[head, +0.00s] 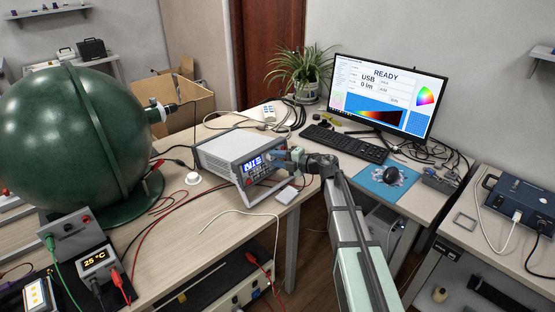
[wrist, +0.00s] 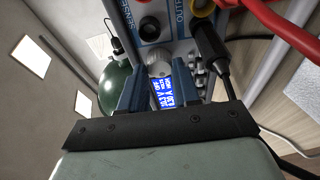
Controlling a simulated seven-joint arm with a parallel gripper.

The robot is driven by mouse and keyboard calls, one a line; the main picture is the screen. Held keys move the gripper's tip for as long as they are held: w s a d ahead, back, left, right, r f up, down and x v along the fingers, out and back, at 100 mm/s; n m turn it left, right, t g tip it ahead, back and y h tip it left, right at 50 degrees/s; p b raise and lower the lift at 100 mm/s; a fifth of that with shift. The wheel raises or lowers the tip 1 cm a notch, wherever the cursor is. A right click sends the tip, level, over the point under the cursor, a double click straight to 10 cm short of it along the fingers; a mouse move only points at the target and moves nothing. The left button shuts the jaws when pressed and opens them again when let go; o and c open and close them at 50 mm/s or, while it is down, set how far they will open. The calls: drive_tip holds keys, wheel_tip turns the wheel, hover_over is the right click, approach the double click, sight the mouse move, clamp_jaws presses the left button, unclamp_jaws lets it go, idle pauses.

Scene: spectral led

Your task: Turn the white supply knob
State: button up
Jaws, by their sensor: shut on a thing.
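The power supply (head: 222,148) is a grey box on the desk, with a lit blue display (head: 252,163) on its front. My gripper (head: 278,158) is at the right part of that front panel. In the wrist view, the two blue fingers of my gripper (wrist: 158,78) stand on either side of the pale supply knob (wrist: 158,67) and are shut on it. The display (wrist: 164,94) shows between the fingers, with the word OFF among its text. In the head view the knob is hidden by my gripper.
Black and red plugs and cables (wrist: 270,18) crowd the panel beside my gripper. A big green sphere (head: 70,140) stands left of the supply. A white round piece (head: 193,178) lies on the desk. A monitor (head: 385,92) and keyboard (head: 345,143) are behind to the right.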

drive_tip(key=o, duration=1.1)
drive_tip(key=shift+c, duration=0.2)
drive_tip(key=v, duration=1.3)
drive_tip(key=shift+s+d, duration=0.25)
drive_tip(key=shift+d, duration=0.1)
